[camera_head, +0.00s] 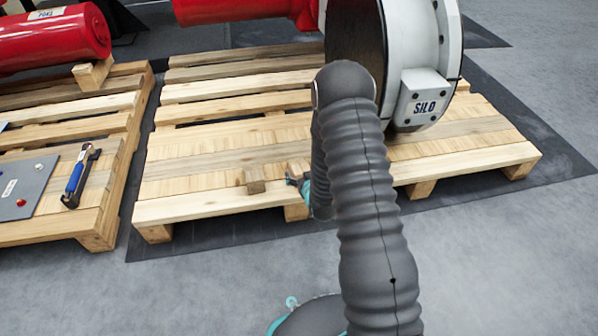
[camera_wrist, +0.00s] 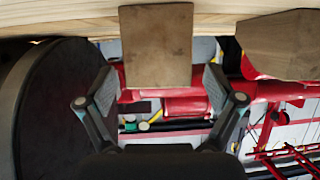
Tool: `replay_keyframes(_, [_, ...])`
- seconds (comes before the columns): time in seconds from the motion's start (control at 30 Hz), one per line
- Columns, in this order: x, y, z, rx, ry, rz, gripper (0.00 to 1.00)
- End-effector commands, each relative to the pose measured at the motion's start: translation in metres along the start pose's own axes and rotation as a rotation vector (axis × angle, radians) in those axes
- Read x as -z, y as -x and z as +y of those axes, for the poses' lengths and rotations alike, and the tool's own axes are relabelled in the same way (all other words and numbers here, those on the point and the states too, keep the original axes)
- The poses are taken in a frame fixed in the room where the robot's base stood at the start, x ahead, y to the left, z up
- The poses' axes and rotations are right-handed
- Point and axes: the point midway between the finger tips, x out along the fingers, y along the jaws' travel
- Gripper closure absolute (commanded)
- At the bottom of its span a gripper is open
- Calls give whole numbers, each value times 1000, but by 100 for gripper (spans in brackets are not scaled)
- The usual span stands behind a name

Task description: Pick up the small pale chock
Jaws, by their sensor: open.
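Two small wooden chocks stand near the front edge of the pallet deck. One chock (camera_head: 298,166) is beside my gripper (camera_head: 294,182), which is partly hidden by my arm. In the wrist view this chock (camera_wrist: 156,45) shows as a brownish square face, centred ahead of the gap between my fingertips (camera_wrist: 160,86). The fingers are open and empty, with a gap showing on each side. The other chock (camera_head: 253,180) stands a little to the left; it also shows at the upper right of the wrist view (camera_wrist: 285,45). I cannot tell which is paler.
A second pallet (camera_head: 100,222) at left holds a red cylinder (camera_head: 55,38), a grey panel (camera_head: 25,187) and a blue-handled tool (camera_head: 77,178).

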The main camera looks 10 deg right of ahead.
Motion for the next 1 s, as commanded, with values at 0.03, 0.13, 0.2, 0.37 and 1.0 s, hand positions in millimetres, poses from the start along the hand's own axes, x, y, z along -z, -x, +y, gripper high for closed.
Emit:
replay_keyframes(0.03, [1,-6,0,0,0,2,8])
replay_keyframes(0.13, [4,-20,1,0,0,3,8])
replay_keyframes(0.2, [5,-30,1,0,0,2,8])
replay_keyframes(0.37, [5,-45,1,1,0,1,8])
replay_keyframes(1.0, [5,-48,1,1,0,0,72])
